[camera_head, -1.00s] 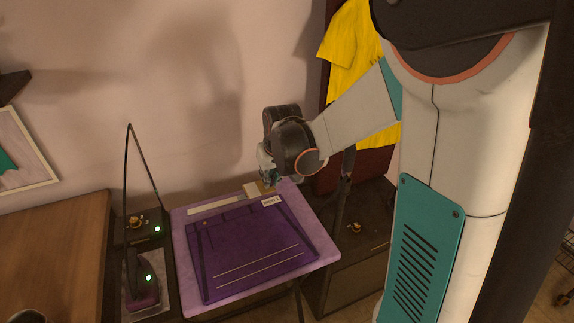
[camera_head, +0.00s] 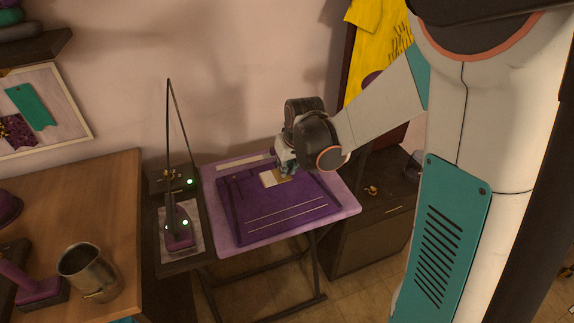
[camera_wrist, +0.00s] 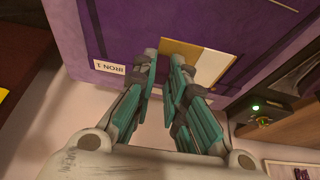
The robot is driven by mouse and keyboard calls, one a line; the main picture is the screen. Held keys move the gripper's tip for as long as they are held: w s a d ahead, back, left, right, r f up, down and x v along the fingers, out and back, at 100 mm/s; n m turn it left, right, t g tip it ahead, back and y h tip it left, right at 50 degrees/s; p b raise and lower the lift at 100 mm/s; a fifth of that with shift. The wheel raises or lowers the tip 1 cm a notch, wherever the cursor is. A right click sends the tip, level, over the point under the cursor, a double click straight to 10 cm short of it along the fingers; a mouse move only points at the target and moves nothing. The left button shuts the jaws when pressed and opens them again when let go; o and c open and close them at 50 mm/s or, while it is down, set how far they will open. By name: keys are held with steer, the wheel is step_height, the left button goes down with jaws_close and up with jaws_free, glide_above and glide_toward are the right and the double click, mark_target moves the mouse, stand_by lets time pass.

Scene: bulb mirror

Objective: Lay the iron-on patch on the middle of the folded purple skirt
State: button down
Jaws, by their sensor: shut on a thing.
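The folded purple skirt (camera_head: 290,208) lies flat on the lilac ironing board (camera_head: 343,207). The iron-on patch (camera_head: 269,180), part tan and part cream, is over the skirt's far part, near its middle from left to right. My gripper (camera_head: 286,172) is shut on the patch's edge. In the wrist view the fingertips (camera_wrist: 164,58) pinch the patch (camera_wrist: 215,62) above the purple cloth (camera_wrist: 130,22). A white label reading IRON 1 (camera_wrist: 109,67) lies at the skirt's edge. Whether the patch touches the cloth, I cannot tell.
A purple iron (camera_head: 180,238) with a green light stands on a stand left of the board. A metal mug (camera_head: 88,272) is on the wooden table (camera_head: 75,205). A dark cabinet (camera_head: 372,235) is right of the board. A yellow shirt (camera_head: 378,30) hangs behind.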

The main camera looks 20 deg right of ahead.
mark_target(288, 177)
steer(key=shift+f+b, duration=2.55)
steer(key=shift+f, duration=0.6)
steer(key=shift+f, duration=0.25)
steer(key=c, duration=1.5)
jaws_free()
steer(key=shift+c, duration=0.2)
steer(key=shift+r, duration=0.1)
steer(key=v, duration=1.2)
steer(key=shift+s, duration=0.15)
steer(key=s+a+r+t, duration=0.1)
steer(key=s+a, duration=0.1)
steer(key=s, duration=0.7)
steer(key=s+a+r+t, duration=0.1)
steer(key=s+r, duration=0.1)
steer(key=s, duration=0.6)
steer(key=shift+s+a+r+t, duration=0.35)
steer(key=shift+s+t, duration=0.05)
